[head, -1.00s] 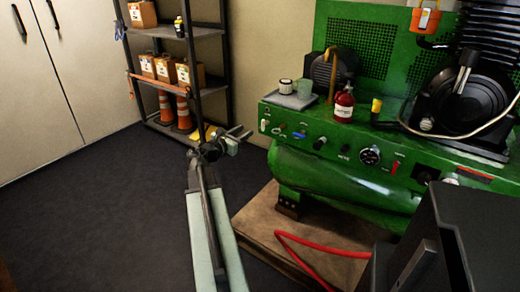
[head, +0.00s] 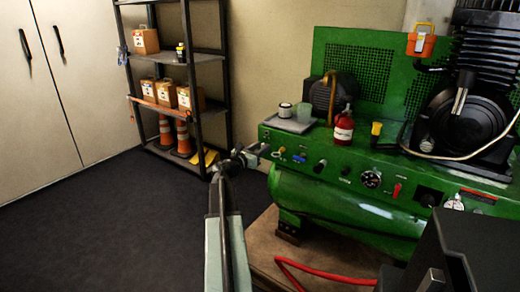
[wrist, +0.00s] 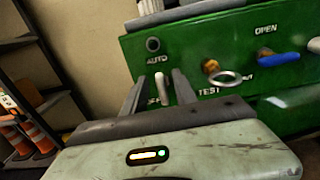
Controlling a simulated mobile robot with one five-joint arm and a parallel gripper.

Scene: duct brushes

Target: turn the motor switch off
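The green control panel (wrist: 225,60) fills the upper right of the wrist view. A pale switch lever (wrist: 161,86) shows on its left part, below the AUTO label and beside a partly hidden OFF label. My gripper (wrist: 158,88) is open, with one finger on each side of the lever as seen from the wrist. I cannot tell whether either finger touches it. In the head view my gripper (head: 252,150) is at the left end of the panel (head: 330,165) and hides the lever.
A ring hangs from a brass key switch (wrist: 210,66) by the TEST label, right of my gripper. A blue lever (wrist: 279,58) is further right. A tray (head: 289,123) sits above. A shelf (head: 175,58) with boxes and orange cones stands left; the dark floor (head: 95,220) is clear.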

